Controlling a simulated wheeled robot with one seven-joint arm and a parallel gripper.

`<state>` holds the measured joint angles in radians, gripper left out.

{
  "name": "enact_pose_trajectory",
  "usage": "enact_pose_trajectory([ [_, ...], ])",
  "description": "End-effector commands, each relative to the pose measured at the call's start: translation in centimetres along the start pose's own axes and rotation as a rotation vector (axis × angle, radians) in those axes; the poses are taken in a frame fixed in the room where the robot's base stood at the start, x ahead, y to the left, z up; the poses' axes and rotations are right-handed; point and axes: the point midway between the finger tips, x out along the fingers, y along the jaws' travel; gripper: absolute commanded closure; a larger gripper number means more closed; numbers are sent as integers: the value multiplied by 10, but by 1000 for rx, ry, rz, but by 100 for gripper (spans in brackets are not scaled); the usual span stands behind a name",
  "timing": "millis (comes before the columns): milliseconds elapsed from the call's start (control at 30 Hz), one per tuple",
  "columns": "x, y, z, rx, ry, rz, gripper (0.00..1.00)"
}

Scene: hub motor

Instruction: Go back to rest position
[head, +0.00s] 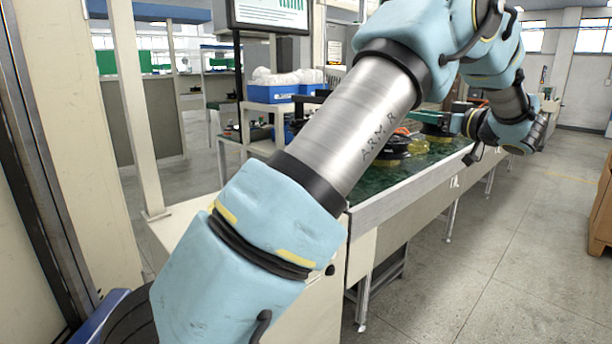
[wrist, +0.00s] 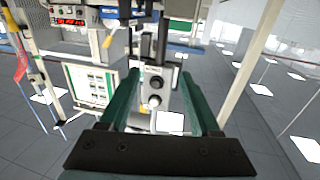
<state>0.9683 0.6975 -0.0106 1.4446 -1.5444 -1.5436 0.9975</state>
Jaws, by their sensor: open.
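My gripper (wrist: 160,78) is open in the wrist view, with two green fingers apart and nothing held between them. A grey box with dark knobs (wrist: 154,88) shows beyond the gap. In the head view my pale blue arm crosses the picture from lower left to upper right, then bends down. My gripper (head: 450,122) is small there, above the workbench, pointing left; its fingertips are hard to make out. Round black parts on yellowish bases, one of them (head: 396,146) nearer, sit on the green bench top (head: 425,160). The arm hides part of the bench.
Blue bins (head: 272,93) with white contents stand at the back, below a monitor (head: 270,14). A pale post (head: 137,110) stands at left. A brown box (head: 602,205) is at the right edge. The grey floor (head: 500,250) right of the bench is clear.

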Motion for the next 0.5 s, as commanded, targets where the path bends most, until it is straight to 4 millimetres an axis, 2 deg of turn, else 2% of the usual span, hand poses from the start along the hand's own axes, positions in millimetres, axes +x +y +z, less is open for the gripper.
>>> enact_pose_trajectory([
  [267, 31, 3, -6, -25, 7, 98, 36],
  [500, 68, 2, -8, -42, -5, 238, 36],
])
